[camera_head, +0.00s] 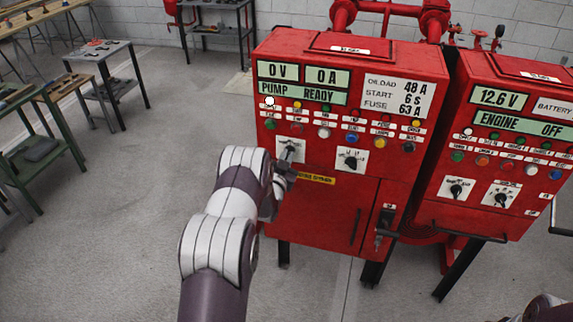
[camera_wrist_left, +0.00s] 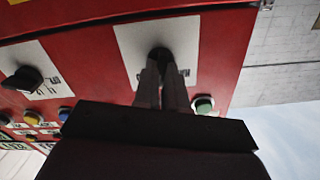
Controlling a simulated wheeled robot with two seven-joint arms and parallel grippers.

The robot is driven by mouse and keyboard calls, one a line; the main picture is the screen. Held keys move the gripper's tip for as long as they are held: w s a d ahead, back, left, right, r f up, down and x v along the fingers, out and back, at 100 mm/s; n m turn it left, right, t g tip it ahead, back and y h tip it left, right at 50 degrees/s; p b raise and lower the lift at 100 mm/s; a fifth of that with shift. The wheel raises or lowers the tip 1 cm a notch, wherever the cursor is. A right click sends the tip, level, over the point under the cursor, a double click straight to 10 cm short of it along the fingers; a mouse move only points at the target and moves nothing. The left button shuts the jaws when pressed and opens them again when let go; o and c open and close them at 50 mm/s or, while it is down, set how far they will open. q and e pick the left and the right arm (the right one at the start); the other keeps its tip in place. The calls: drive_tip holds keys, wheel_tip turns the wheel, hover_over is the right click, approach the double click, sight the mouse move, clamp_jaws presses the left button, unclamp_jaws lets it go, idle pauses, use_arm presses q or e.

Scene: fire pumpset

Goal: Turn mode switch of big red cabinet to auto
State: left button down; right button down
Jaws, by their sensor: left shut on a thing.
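The big red cabinet (camera_head: 330,207) stands in the middle of the head view, with displays reading "0 V", "0 A" and "PUMP READY". Its left rotary switch on a white plate (camera_head: 296,154) is partly covered by my left gripper (camera_head: 284,172). In the left wrist view, my left gripper (camera_wrist_left: 162,88) is shut on the dark switch knob (camera_wrist_left: 160,54), in front of its white plate (camera_wrist_left: 185,35). The fingers hide most of the knob, so its setting cannot be read. Only a bit of my right arm shows at the bottom right; its gripper is out of view.
A second rotary switch (camera_head: 350,160) sits to the right, also in the left wrist view (camera_wrist_left: 22,78). Lamps and buttons line the panel above. A second red cabinet (camera_head: 480,222) reading "ENGINE OFF" stands at right. The floor to the left is clear before the workbenches (camera_head: 100,50).

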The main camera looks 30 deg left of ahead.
use_arm(q)
drive_tip(key=shift+d+f+m+b, duration=0.1)
drive_tip(key=shift+m+b, duration=1.3)
drive_tip(key=shift+b, duration=0.1)
drive_tip(key=shift+f+m+b, duration=0.1)
drive_tip(key=shift+m+b, duration=1.3)
drive_tip(key=shift+b, duration=0.1)
drive_tip(key=c, duration=1.2)
unclamp_jaws()
drive_tip(key=shift+s+r, duration=0.1)
drive_tip(key=shift+r, duration=0.05)
drive_tip(key=b+v, duration=0.3)
drive_tip(key=v, duration=0.9)
drive_tip(key=shift+s, duration=0.35)
